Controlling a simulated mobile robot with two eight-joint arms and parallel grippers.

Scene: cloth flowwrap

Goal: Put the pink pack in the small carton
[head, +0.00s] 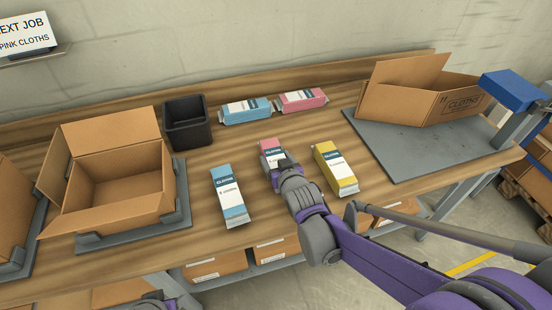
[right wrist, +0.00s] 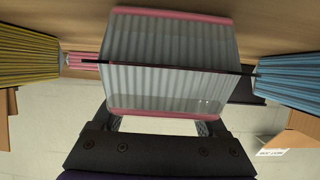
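A blue pack (head: 230,195) and yellow pack (head: 336,167) flank the pink one. Another blue pack (head: 246,111) and pink pack (head: 301,100) lie behind, beside a black bin (head: 188,122). A larger carton (head: 420,100) stands on a grey mat (head: 400,145) at right.

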